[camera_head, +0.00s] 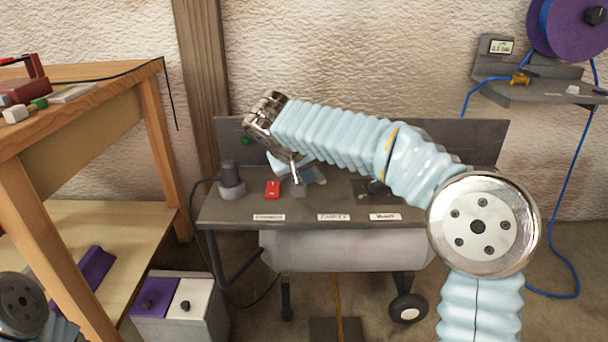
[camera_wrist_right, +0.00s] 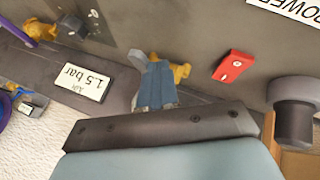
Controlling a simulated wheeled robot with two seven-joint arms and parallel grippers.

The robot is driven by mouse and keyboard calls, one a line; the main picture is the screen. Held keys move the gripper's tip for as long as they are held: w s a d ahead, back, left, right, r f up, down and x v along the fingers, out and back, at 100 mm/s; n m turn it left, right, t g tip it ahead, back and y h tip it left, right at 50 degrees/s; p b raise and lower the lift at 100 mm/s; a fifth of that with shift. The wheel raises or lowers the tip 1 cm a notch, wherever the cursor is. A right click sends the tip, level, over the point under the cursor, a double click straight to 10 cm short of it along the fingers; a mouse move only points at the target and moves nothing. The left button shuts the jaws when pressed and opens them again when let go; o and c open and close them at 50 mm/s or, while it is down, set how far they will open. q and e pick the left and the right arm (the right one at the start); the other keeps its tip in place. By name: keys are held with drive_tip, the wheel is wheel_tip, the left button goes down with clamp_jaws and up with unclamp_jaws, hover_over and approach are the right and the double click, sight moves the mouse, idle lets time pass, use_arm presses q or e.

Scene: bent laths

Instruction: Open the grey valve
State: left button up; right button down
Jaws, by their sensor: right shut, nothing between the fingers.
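The most likely grey valve is a small grey block (camera_head: 298,191) on the bench top, right of the red switch, in the head view. In the right wrist view a brass fitting (camera_wrist_right: 182,72) shows just behind my fingers, and a small grey piece (camera_wrist_right: 138,60) shows at their tip. I cannot tell whether that piece is the valve's handle or touches my fingers. My right gripper (camera_head: 312,175) hangs low over the bench, empty, its blue-grey fingers together in the right wrist view (camera_wrist_right: 153,84). My left gripper is out of view.
The red switch (camera_head: 272,190) and a grey cylinder (camera_head: 231,180) stand at the bench's left. A second brass fitting (camera_wrist_right: 40,30) and a 1.5 bar display (camera_wrist_right: 86,78) show in the wrist view. A wooden table (camera_head: 150,95) is at left, a hose reel (camera_head: 565,25) at right.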

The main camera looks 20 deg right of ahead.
sight(325, 178)
drive_tip(key=shift+s+d+f+n+t+y, duration=0.15)
drive_tip(key=shift+d+n+t+y, duration=0.25)
drive_tip(key=shift+n, duration=0.3)
drive_tip(key=shift+s+d+n+y+b, duration=0.1)
drive_tip(key=shift+d+n+y+b, duration=0.2)
drive_tip(key=shift+d+n+y, duration=0.35)
drive_tip(key=d+n, duration=0.1)
drive_tip(key=d+n+t+y+p, duration=0.1)
drive_tip(key=n, duration=0.1)
drive_tip(key=shift+r, duration=0.3)
drive_tip(key=n+y+p, duration=0.1)
drive_tip(key=d+n+y+p, duration=0.1)
drive_tip(key=n, duration=0.1)
drive_tip(key=shift+w+d+r, duration=0.1)
drive_tip(key=shift+w+d, duration=0.15)
drive_tip(key=shift+w, duration=0.05)
drive_tip(key=shift+w+d+n+y+p, duration=0.25)
drive_tip(key=shift+d+n+y+p, duration=0.3)
drive_tip(key=shift+n+p, duration=0.3)
drive_tip(key=shift+w+d+p, duration=0.2)
drive_tip(key=shift+p, duration=0.25)
drive_tip(key=shift+w+d+f+p, duration=0.25)
drive_tip(key=shift+w+d+p, duration=0.1)
drive_tip(key=shift+d, duration=0.05)
drive_tip(key=shift+w, duration=0.15)
